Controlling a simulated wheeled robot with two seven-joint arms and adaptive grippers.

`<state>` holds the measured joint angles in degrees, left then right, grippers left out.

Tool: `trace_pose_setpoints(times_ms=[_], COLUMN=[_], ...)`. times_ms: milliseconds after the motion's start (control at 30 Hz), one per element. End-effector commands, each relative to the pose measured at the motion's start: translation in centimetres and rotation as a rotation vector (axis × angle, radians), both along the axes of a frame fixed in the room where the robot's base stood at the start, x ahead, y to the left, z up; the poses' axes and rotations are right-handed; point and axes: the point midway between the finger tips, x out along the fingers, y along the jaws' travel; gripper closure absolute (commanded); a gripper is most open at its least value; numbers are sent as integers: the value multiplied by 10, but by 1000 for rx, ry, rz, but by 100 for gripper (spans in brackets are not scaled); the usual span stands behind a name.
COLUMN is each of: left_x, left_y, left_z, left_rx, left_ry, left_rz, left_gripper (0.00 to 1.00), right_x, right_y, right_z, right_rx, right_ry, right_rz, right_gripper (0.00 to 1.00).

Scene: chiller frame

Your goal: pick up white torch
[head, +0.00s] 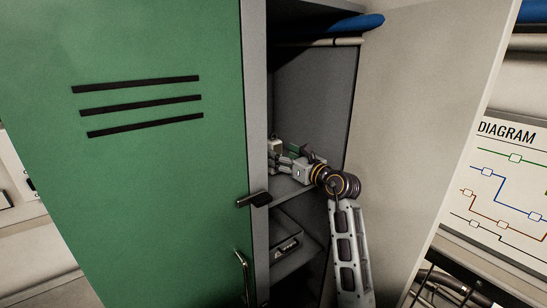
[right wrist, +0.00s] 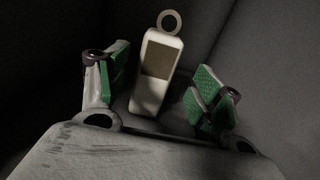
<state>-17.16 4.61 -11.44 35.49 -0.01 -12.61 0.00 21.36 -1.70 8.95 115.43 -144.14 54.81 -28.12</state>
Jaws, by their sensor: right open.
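The white torch (right wrist: 157,72) stands upright between the two green-padded fingers of my right gripper (right wrist: 160,90) in the right wrist view. It has a ring on top and a dark panel on its front. The fingers are open, with a gap visible on each side of it. In the head view my right gripper (head: 281,158) reaches into the open locker at its middle shelf (head: 290,190). A pale part of the torch (head: 274,146) shows beyond the fingers there; the rest is hidden. My left gripper does not show.
The green locker door (head: 150,190) covers the left side. A beige panel (head: 415,110) flanks the opening on the right. A grey bin (head: 287,238) sits on the lower shelf. A blue item (head: 350,24) lies above. The locker's walls are close around my right gripper.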

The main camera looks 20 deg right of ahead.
Motion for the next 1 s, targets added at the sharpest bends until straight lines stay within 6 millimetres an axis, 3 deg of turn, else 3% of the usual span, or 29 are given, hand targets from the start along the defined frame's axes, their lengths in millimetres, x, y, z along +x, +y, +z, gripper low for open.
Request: trace_pose_setpoints(times_ms=[167,700,1000], left_x=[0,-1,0], left_y=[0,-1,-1], left_z=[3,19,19], left_rx=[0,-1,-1], left_ry=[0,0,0], left_rz=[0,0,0], left_gripper=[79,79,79], right_x=[4,44,47], right_y=[3,21,23], right_z=[1,2,0], right_rx=[2,1,0], right_ry=[0,-1,0], right_rz=[1,0,0], right_gripper=[34,34,34])
